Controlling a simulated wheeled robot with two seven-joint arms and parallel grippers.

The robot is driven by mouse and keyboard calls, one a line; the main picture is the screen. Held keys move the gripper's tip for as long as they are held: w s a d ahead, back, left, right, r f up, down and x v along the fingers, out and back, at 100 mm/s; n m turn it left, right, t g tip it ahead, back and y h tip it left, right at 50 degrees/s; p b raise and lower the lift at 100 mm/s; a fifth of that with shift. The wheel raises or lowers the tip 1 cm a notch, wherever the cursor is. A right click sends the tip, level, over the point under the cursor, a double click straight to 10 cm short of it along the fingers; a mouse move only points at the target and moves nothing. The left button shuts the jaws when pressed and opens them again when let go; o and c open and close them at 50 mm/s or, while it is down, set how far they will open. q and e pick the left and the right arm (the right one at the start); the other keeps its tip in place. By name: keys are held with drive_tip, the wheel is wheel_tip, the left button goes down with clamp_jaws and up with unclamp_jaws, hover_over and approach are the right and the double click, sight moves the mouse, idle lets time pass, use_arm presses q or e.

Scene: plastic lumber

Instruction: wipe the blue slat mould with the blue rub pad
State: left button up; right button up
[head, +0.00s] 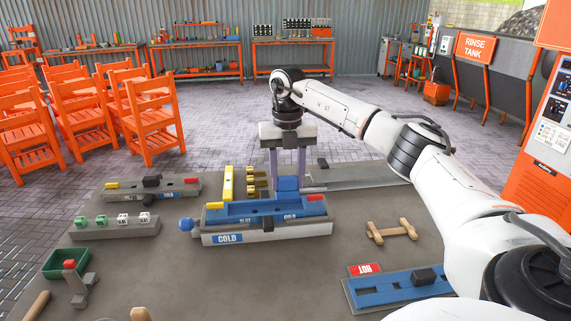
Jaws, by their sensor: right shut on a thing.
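The blue slat mould (240,213) lies in a pale holder marked COLD (285,231) near the middle of the bench. It has a yellow block at its left end and a red one at its right end. My right gripper (288,184) points down behind the mould's far edge. It is shut on a blue block, which I take as the blue rub pad (288,185). The pad sits at the far side of the mould, right of its middle; I cannot tell whether they touch. My left gripper is not in view.
A second blue mould (372,292) marked HOT lies front right with a dark block on it. A wooden-handled tool (391,232) lies right of the cold holder. Grey racks (112,229) and a green tray (66,262) stand left. Bare bench lies in front of the holder.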

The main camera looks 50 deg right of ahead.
drive_tip(key=shift+r, duration=2.1)
